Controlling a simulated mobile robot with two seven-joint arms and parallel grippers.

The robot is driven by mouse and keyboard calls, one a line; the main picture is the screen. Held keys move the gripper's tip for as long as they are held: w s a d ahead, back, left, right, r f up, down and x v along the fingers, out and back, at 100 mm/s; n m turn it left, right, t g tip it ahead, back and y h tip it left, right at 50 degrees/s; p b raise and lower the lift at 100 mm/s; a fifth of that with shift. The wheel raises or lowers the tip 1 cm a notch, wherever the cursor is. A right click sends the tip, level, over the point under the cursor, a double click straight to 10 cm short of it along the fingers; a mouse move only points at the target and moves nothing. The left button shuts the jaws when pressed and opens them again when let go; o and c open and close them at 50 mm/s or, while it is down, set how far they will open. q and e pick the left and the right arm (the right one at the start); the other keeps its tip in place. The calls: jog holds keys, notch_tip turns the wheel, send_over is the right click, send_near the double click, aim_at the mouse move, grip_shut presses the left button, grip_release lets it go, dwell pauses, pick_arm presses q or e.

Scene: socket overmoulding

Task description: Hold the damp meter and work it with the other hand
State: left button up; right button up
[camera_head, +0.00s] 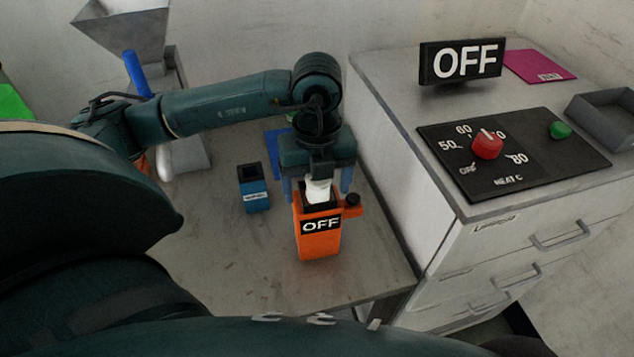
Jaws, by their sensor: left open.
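The damp meter (320,243) looks to be the orange box with a black "OFF" label on its front. It stands upright on the grey table, with a white piece at its top and a small black knob on its right side. My left gripper (318,192) is directly above it, pointing down and open. Its fingers are spread to either side of the white piece, near the top of the orange box. I cannot tell whether they touch it. My right gripper is not in view.
A small blue box (254,188) stands on the table left of the meter. A blue flat piece (277,150) lies behind. The white cabinet (430,195) at right carries a heat panel (515,155), a black "OFF" sign (460,62) and a grey tray (604,118). The front table is clear.

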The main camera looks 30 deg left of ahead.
pick_arm(q)
jog(key=shift+f, duration=0.2)
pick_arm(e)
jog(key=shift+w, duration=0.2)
pick_arm(q)
jog(key=c, duration=1.2)
jog(key=o, duration=0.5)
jog(key=c, duration=0.3)
jog(key=shift+c, duration=0.2)
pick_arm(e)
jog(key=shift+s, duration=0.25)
